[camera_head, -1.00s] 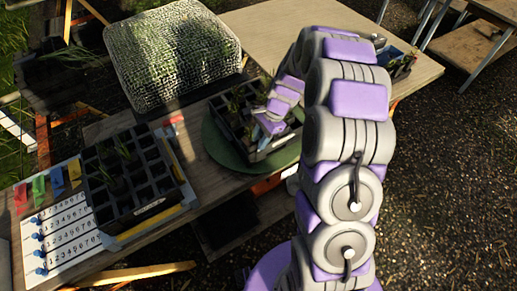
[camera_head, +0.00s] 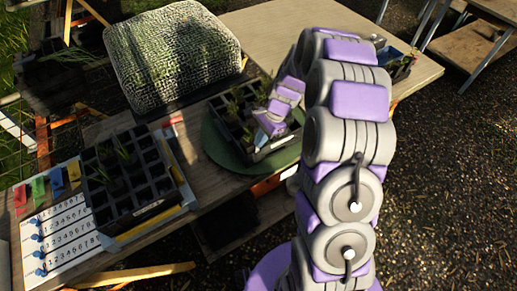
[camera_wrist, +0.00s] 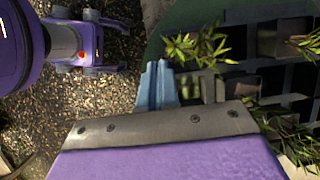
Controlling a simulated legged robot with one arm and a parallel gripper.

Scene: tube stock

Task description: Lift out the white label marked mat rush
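My gripper (camera_head: 270,127) is over the right part of a black divided tray (camera_head: 229,128), which holds several green seedlings. This tray stands on a round green turntable (camera_head: 213,148). In the wrist view, the light blue fingertips (camera_wrist: 160,86) are beside the tray's edge, close to a leafy seedling (camera_wrist: 196,48). I cannot tell whether they are apart or together, and I see nothing clearly held between them. I cannot make out a white label marked mat rush in either view; my arm and gripper hide part of the tray.
A second black tray (camera_head: 128,181) with a few seedlings is at the left, beside a numbered white board (camera_head: 65,235) and coloured tags (camera_head: 38,190). A mesh-covered mound (camera_head: 172,55) stands behind. The pale tabletop (camera_head: 270,35) at the back is largely clear.

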